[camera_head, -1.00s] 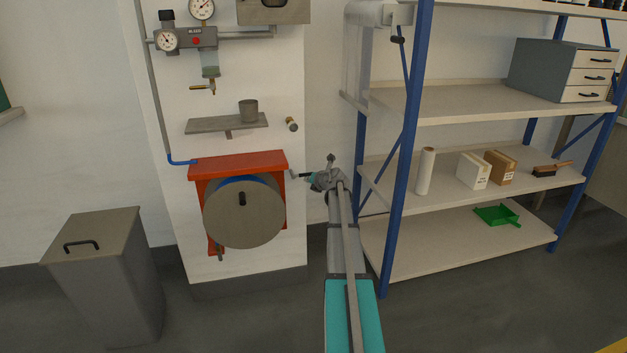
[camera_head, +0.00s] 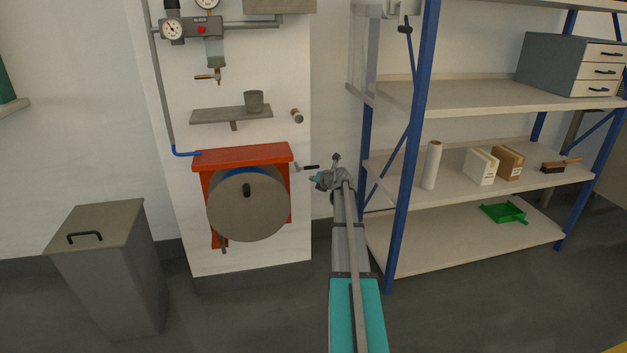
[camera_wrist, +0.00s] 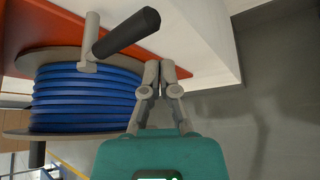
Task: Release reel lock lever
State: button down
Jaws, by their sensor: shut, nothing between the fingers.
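The reel lock lever (camera_head: 310,167) sticks out from the right side of the red reel bracket (camera_head: 240,157), its black handle roughly level in the head view. In the wrist view its black handle (camera_wrist: 126,33) slants up to the right from a grey stem (camera_wrist: 88,52), in front of the blue hose (camera_wrist: 85,95) on the reel. My gripper (camera_head: 317,179) is just below and right of the lever in the head view. In the wrist view my gripper (camera_wrist: 158,72) has its fingers together and empty, apart from the handle. The reel's grey disc (camera_head: 248,205) faces the room.
A blue-post shelf rack (camera_head: 402,150) stands close to the right of my arm. A grey lidded bin (camera_head: 108,265) stands at left. A small wall shelf (camera_head: 231,115) with a cup is above the reel. The floor before the reel is clear.

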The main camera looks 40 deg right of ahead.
jog(key=s+a+r+p, duration=0.3)
jog(key=s+a+p, duration=0.1)
jog(key=s, duration=0.4)
jog(key=shift+r, duration=0.3)
jog(key=shift+a, duration=0.1)
dwell(0.7)
